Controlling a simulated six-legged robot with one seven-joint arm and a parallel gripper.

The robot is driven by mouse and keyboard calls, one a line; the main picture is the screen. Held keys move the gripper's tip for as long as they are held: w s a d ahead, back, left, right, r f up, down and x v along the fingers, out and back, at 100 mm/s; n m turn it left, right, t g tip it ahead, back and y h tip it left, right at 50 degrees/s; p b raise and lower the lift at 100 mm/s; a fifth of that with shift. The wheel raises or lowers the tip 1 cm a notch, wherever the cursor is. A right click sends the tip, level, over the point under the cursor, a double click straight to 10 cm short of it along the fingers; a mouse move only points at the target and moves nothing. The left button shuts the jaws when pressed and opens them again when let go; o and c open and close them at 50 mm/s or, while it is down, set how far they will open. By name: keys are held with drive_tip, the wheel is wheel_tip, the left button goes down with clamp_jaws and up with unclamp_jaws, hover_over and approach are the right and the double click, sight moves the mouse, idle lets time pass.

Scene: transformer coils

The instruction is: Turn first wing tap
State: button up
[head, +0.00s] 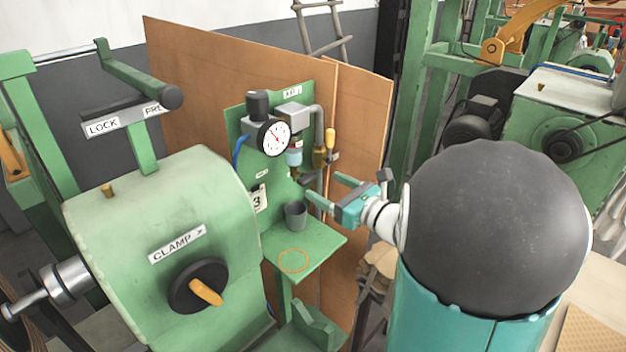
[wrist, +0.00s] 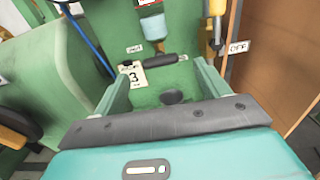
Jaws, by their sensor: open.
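My gripper (head: 327,190) reaches in from the right in the head view, in front of the green panel (head: 237,125). Its two fingers are apart, with nothing between them. In the wrist view my gripper (wrist: 161,82) frames a short black bar-shaped handle (wrist: 165,60) on the panel, just beyond the fingertips. This looks like a wing tap, below the filter bowl (wrist: 152,27); it lies roughly level, tilted a little. No contact with it shows. In the head view the handle (head: 309,179) is small and close to the finger. A yellow-handled valve (head: 330,138) is above right.
A dark cup (head: 295,214) stands on the green shelf (head: 318,240) below my gripper. A pressure gauge (head: 273,137) is on the panel's upper part. A green machine housing with a clamp knob (head: 198,286) stands left; a brown board (head: 200,75) stands behind.

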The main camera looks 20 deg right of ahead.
sight(312, 179)
drive_tip(key=x, duration=0.5)
drive_tip(key=shift+c, duration=0.4)
drive_tip(key=c, duration=0.9)
